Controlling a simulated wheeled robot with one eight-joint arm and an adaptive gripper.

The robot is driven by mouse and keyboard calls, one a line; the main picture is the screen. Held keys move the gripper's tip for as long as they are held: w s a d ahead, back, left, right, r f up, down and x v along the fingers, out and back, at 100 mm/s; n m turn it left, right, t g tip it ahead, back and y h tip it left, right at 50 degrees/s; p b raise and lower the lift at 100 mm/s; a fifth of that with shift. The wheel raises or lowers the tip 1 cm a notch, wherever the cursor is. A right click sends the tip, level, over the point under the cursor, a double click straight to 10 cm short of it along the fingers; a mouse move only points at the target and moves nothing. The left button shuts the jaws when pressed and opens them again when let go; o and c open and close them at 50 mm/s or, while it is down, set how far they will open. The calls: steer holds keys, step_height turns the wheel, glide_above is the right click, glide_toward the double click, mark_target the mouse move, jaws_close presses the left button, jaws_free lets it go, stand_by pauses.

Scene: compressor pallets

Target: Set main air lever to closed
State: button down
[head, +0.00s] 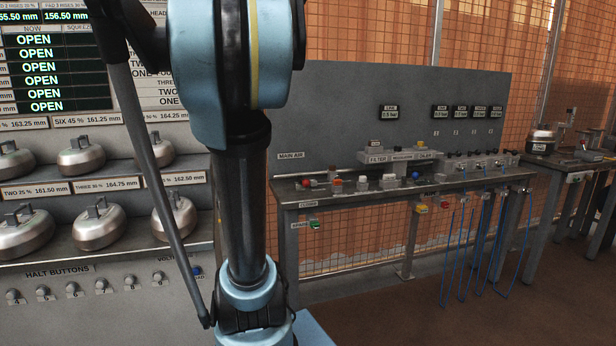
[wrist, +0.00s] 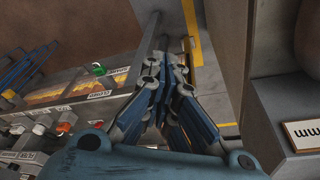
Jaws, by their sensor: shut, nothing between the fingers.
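The main air lever shows in the head view as a small red knob (head: 306,183) at the left end of the grey bench, below the MAIN AIR label (head: 291,155). Its position, open or closed, is too small to tell. In the wrist view my gripper (wrist: 168,75) is shut and empty, pointing past the bench's end over the floor. Bench fittings, including an orange-red knob (wrist: 64,127), lie to its left, apart from it. I cannot tell whether that knob is the lever. The gripper does not show in the head view, where my arm stands in the foreground.
The grey bench (head: 385,197) carries valves, gauges and a row of displays. A rack of metal weights (head: 98,228) stands left. Brown floor (head: 400,315) before the bench is open.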

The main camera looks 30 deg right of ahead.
steer(key=w+d+r+m+h, duration=0.1)
steer(key=w+d+r+m, duration=0.2)
steer(key=w+d, duration=0.3)
steer(key=w+d+r+m, duration=0.2)
steer(key=w+d+m, duration=0.1)
steer(key=d, duration=0.6)
steer(key=m+g, duration=0.2)
steer(key=m, duration=0.3)
glide_above(303, 181)
steer(key=w+d, duration=0.2)
steer(key=d, duration=0.2)
steer(key=shift+h, duration=0.4)
steer(key=x, duration=0.9)
steer(key=shift+s+d+r, duration=0.1)
steer(key=shift+s+d, duration=0.15)
steer(key=shift+w+a+f, duration=0.1)
steer(key=shift+a+f, duration=0.05)
steer(key=shift+a, duration=0.35)
steer(key=shift+a+f, duration=0.2)
steer(key=shift+a, duration=0.3)
steer(key=shift+w+a+f, duration=0.1)
steer(key=shift+a, duration=0.35)
steer(key=shift+w+a+f, duration=0.1)
steer(key=shift+a+f, duration=0.05)
steer(key=shift+a, duration=0.3)
steer(key=shift+a, duration=0.1)
steer(key=shift+a+f, duration=0.1)
steer(key=shift+a, duration=0.55)
